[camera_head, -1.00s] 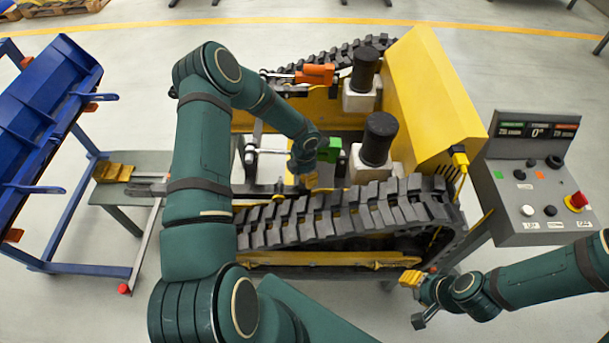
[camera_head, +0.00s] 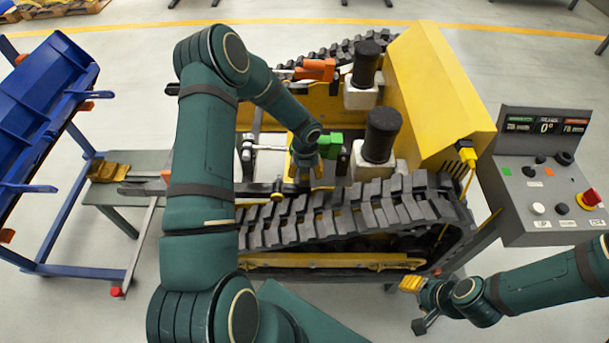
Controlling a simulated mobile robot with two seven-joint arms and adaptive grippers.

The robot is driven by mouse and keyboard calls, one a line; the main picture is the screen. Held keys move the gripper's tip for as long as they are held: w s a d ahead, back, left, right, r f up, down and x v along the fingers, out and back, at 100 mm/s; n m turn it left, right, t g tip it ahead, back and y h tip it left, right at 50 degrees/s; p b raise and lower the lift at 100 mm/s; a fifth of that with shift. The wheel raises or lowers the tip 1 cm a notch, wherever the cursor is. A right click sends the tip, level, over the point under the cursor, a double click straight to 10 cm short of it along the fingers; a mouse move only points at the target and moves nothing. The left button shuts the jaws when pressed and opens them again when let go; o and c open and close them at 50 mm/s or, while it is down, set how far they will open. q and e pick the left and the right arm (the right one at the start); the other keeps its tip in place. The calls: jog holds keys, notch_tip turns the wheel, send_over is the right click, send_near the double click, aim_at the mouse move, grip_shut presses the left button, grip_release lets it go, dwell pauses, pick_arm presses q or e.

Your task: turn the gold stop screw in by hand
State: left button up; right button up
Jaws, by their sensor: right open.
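My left gripper (camera_head: 303,163) reaches down into the yellow tracked carrier (camera_head: 435,95), beside a green block (camera_head: 328,145) and behind the near track (camera_head: 345,215). Its fingers are mostly hidden by the wrist, and I cannot tell whether they are open, shut or touching anything. I cannot make out the gold stop screw; the area around the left fingers is small and partly covered. My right gripper (camera_head: 415,305) is open and empty in front of the carrier's right end, below the track.
An orange block (camera_head: 315,69) and two black-topped cylinders (camera_head: 382,135) (camera_head: 366,62) stand inside the carrier. A grey control console (camera_head: 545,180) with a red button is at the right. A blue rack (camera_head: 40,110) stands at the left, near a grey bench (camera_head: 118,193).

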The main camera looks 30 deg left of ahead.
pick_arm(q)
jog(key=n+b, duration=0.1)
jog(key=n, duration=0.3)
jog(key=s+f+n+b, duration=0.1)
jog(key=n, duration=0.1)
jog(key=shift+a+b, duration=0.1)
jog(key=shift+b, duration=0.25)
jog(key=shift+r+n+b, duration=0.1)
jog(key=shift+n+b, duration=0.2)
jog(key=shift+n, duration=0.5)
jog(key=shift+w+r+n, duration=0.1)
jog(key=shift+r+n, duration=0.05)
jog(key=shift+n, duration=0.65)
jog(key=n+b, duration=0.2)
jog(key=n, duration=0.2)
jog(key=shift+n+b, duration=0.35)
jog(key=shift+n, duration=0.05)
jog(key=n+b, duration=0.1)
jog(key=n, duration=0.2)
jog(key=shift+w+d, duration=0.1)
jog(key=shift+d, duration=0.1)
jog(key=shift+r+n, duration=0.15)
jog(key=shift+n, duration=0.75)
